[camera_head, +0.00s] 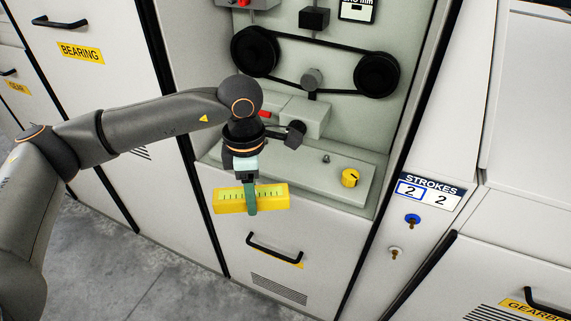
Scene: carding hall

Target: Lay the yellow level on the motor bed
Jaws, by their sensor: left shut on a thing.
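My left gripper (250,196) is shut on the yellow level (276,197), a short yellow bar with a pale green scale. The level is held roughly level across the picture, in front of the open machine bay. The motor bed (318,168) looks to be the pale grey ledge inside the bay, with a grey block (302,117), a small bolt and a yellow knob (350,178) on it. The level shows apart from the knob, below and left of it in the picture. My gripper and arm hide the left part of the ledge. My right gripper is not in view.
Two black pulleys (377,75) with a belt sit on the bay's back wall above the ledge. A drawer handle (275,248) is below the level. A STROKES plate (431,190) is at right. The ledge between block and knob has some bare room.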

